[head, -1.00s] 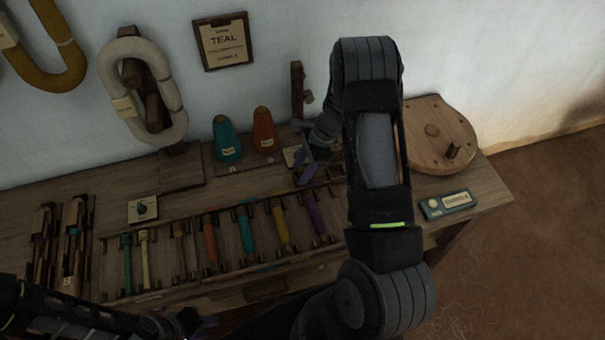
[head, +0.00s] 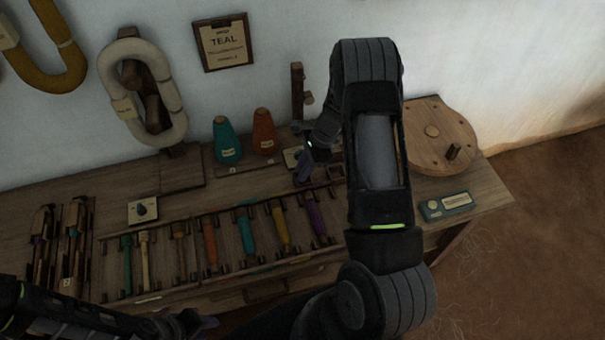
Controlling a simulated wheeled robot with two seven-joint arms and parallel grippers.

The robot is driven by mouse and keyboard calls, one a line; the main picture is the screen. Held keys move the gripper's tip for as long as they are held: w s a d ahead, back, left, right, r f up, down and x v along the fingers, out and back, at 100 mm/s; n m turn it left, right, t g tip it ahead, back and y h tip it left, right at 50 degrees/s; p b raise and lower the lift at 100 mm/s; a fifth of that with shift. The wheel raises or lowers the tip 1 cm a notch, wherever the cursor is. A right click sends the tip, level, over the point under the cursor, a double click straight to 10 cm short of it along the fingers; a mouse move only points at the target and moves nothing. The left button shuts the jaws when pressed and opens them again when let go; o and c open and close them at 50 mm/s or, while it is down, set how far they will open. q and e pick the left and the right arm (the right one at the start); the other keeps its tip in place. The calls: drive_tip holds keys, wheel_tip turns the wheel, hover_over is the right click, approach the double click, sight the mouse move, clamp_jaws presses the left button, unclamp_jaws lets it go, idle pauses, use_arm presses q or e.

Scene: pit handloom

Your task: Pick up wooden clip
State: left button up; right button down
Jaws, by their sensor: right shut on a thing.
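My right gripper (head: 303,175) is low over the back of the bench, just left of my own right arm's forearm. It points down beside a small pale plate (head: 292,157) and its fingers are closed together on something small. The wooden clip is mostly hidden between the dark fingers, and its outline cannot be made out. My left gripper (head: 203,323) is at the bottom edge, in front of the bench and away from the clip; its finger opening is not clear.
The teal cone (head: 227,142) and orange cone (head: 264,132) stand left of the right gripper. A wooden post (head: 297,90) rises behind it. A rack of coloured bobbins (head: 246,235) lies in front. A round wooden disc (head: 436,140) and a teal box (head: 446,205) are at right.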

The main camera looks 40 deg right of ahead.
wheel_tip(320, 180, up, 10)
drive_tip(key=shift+r+b, duration=0.1)
drive_tip(key=shift+b, duration=0.3)
idle(0.8)
drive_tip(key=a+r+n+g, duration=0.2)
drive_tip(key=a+r+n, duration=0.2)
drive_tip(key=a, duration=0.4)
drive_tip(key=a+r+n+g, duration=0.2)
drive_tip(key=a+r+n, duration=0.3)
drive_tip(key=a+n, duration=0.2)
drive_tip(key=shift+s+a+r+n+h, duration=0.2)
drive_tip(key=shift+s+a+n+h, duration=0.15)
drive_tip(key=shift+a, duration=0.75)
